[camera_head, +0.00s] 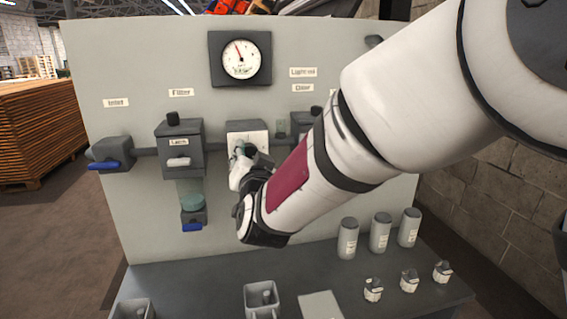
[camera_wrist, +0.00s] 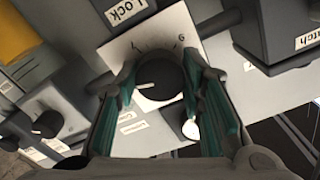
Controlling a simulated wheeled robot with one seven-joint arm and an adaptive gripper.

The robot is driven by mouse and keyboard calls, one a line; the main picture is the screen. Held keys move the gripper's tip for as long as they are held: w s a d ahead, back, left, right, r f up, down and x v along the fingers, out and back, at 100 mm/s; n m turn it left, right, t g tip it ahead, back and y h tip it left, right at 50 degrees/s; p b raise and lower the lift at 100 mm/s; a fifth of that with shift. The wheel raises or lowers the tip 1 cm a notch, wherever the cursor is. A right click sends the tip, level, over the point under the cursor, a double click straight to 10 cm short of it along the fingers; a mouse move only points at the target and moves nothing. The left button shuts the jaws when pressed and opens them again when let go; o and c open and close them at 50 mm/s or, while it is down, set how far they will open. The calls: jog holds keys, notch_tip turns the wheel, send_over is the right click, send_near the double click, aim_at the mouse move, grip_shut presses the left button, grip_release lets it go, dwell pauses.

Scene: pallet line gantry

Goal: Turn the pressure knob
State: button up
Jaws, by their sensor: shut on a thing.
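The pressure knob is a round dark knob (camera_wrist: 158,80) with a pale pointer line, on a white square dial plate (camera_wrist: 150,45) with printed marks. My gripper (camera_wrist: 160,92) is shut on the knob, with one green-padded finger at each side of it. In the head view the dial plate (camera_head: 247,131) shows on the panel below the gauge, and my gripper (camera_head: 243,158) reaches it from the front. My fingers and wrist hide the knob's lower part there. The round gauge (camera_head: 240,58) has a red needle pointing up and slightly left.
The grey panel (camera_head: 140,70) carries a filter unit (camera_head: 180,142) and an inlet valve with a blue handle (camera_head: 111,155). Grey canisters (camera_head: 380,232) and small fittings (camera_head: 409,280) stand on the bench at right. Square cups (camera_head: 262,298) stand at the front.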

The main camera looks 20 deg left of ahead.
jog(key=shift+m+b, duration=0.85)
jog(key=shift+m, duration=0.25)
jog(key=o, duration=1.1)
jog(key=shift+o, duration=0.2)
jog(key=v, duration=1.2)
